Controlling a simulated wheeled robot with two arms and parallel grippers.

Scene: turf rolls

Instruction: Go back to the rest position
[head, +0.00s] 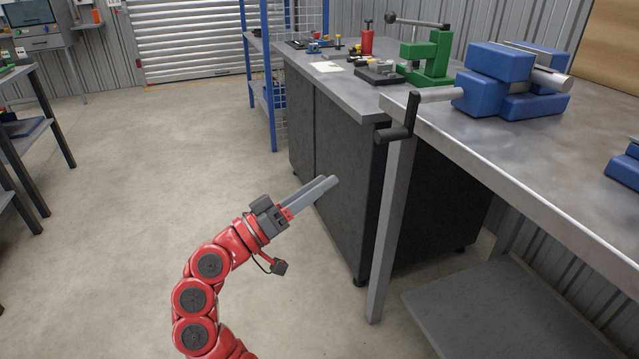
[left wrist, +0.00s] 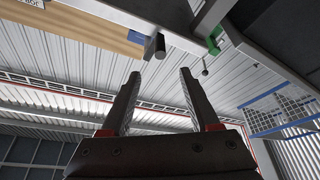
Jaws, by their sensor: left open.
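My left gripper (head: 328,184) is in the lower middle of the head view, at the end of my red arm. Its two grey fingers point up and to the right, in front of the dark cabinet and below the bench tops. In the left wrist view the fingers of my left gripper (left wrist: 158,75) stand apart with nothing between them. The camera there looks up past the fingers to the ceiling. My right gripper is not in either view. No turf rolls show in these frames.
A metal bench (head: 560,190) on the right carries a blue vise (head: 495,75) with a protruding crank handle (head: 397,130). A dark cabinet (head: 340,175) bears a green press (head: 428,60). A blue rack (head: 262,70) stands behind. The concrete floor (head: 130,190) at left is clear.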

